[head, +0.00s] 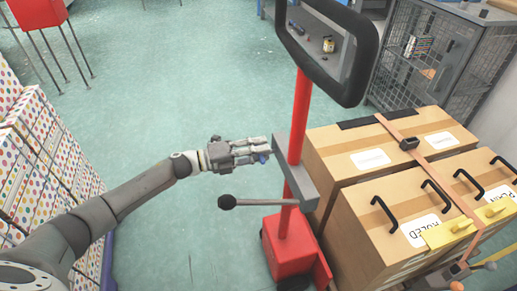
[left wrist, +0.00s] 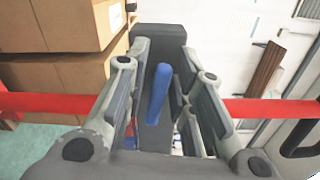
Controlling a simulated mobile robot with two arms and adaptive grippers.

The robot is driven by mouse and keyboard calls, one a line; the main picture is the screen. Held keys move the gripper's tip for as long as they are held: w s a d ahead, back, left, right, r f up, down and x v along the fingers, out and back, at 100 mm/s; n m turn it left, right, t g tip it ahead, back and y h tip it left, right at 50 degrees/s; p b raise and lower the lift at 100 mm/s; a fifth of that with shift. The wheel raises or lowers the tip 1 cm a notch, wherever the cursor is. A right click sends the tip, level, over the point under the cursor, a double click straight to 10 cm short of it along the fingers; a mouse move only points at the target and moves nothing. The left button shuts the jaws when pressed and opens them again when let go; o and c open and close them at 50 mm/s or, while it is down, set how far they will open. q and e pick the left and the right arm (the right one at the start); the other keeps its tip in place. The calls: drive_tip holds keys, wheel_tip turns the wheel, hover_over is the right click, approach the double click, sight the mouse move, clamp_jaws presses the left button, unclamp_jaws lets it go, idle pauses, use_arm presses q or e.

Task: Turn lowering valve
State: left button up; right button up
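The lowering valve shows as a small blue lever (left wrist: 158,94) between my finger pads in the left wrist view. In the head view only a bit of the blue lever (head: 263,158) shows at my fingertips, next to the grey bracket (head: 296,172) on the red post (head: 300,112). My left gripper (head: 262,151) reaches the post from the left. In the left wrist view the left gripper (left wrist: 163,100) is open, with its fingers on both sides of the lever and small gaps beside it. Whether a finger touches the lever cannot be told. My right gripper is not seen.
A black-knobbed handle (head: 228,202) sticks out left below my gripper. A black frame (head: 340,60) tops the post. Strapped cardboard boxes (head: 375,205) stand at right, dotted boxes (head: 45,150) at left. A wire cage (head: 440,60) is behind.

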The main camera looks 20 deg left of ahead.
use_arm(q)
drive_tip(key=shift+o, duration=0.3)
drive_tip(key=shift+s+a, duration=0.15)
drive_tip(key=shift+a, duration=0.05)
drive_tip(key=v, duration=1.1)
drive_tip(key=shift+a, duration=0.2)
drive_tip(key=shift+s, duration=0.15)
